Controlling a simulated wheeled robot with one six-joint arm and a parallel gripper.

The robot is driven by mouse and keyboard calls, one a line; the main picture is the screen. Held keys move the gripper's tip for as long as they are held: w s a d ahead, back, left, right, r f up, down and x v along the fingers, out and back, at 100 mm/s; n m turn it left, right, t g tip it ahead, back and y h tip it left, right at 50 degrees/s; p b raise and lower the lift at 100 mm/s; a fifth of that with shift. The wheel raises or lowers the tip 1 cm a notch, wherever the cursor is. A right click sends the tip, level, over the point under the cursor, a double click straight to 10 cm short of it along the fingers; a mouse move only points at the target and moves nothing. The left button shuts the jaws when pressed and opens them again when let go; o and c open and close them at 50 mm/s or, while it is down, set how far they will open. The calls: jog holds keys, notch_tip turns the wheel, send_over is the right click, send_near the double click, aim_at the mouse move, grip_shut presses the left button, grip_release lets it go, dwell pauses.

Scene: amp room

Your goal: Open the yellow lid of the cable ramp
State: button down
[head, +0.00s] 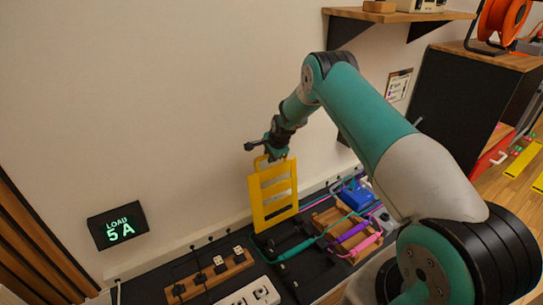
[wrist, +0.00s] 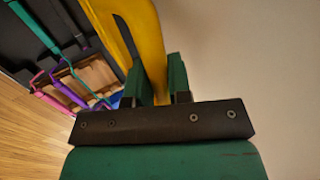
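The yellow lid (head: 256,205) of the cable ramp is raised steeply, standing near upright close to the wall. It has slots across it. Its lower edge meets the black ramp base (head: 305,272), which lies open with dark channels. My gripper (head: 270,158) is at the lid's top edge. In the wrist view, the yellow lid (wrist: 150,45) passes between the two green fingers of my gripper (wrist: 156,80), which are closed on its edge. Part of the ramp base is hidden by my arm.
A wooden tray (head: 335,218) with purple and pink cable plugs stands right of the ramp. A teal cable (head: 308,243) crosses the base. A wooden socket block (head: 210,275) and a white power strip (head: 250,297) lie left. A display (head: 118,227) reads "LOAD 5A".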

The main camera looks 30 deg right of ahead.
jog(key=c, duration=1.1)
grip_release()
jog(key=shift+o, duration=0.2)
jog(key=shift+r, duration=0.1)
jog(key=p+v, duration=0.3)
jog(key=v, duration=1.4)
jog(key=shift+p, duration=0.4)
jog(key=shift+r, duration=0.1)
jog(key=s+a+r+n+g+y, duration=0.1)
jog(key=s+a+r+n, duration=0.55)
jog(key=a, duration=0.35)
jog(key=s+a+r+n+g+y, duration=0.1)
jog(key=s+a+r+n+y, duration=0.1)
jog(key=s+a+r+n, duration=0.55)
jog(key=s+a+r+n+g, duration=0.1)
jog(key=s+a+r+n, duration=0.2)
jog(key=s, duration=0.5)
jog(key=s+a+r+n+g+y, duration=0.1)
jog(key=s+a+n, duration=0.35)
jog(key=s, duration=0.25)
jog(key=s+a+r+n+g, duration=0.1)
jog(key=s+a+r+n, duration=0.2)
jog(key=s, duration=0.5)
notch_tip(320, 180, up, 22)
jog(key=a+p, duration=0.1)
jog(key=p, duration=2.2)
jog(key=shift+s, duration=0.3)
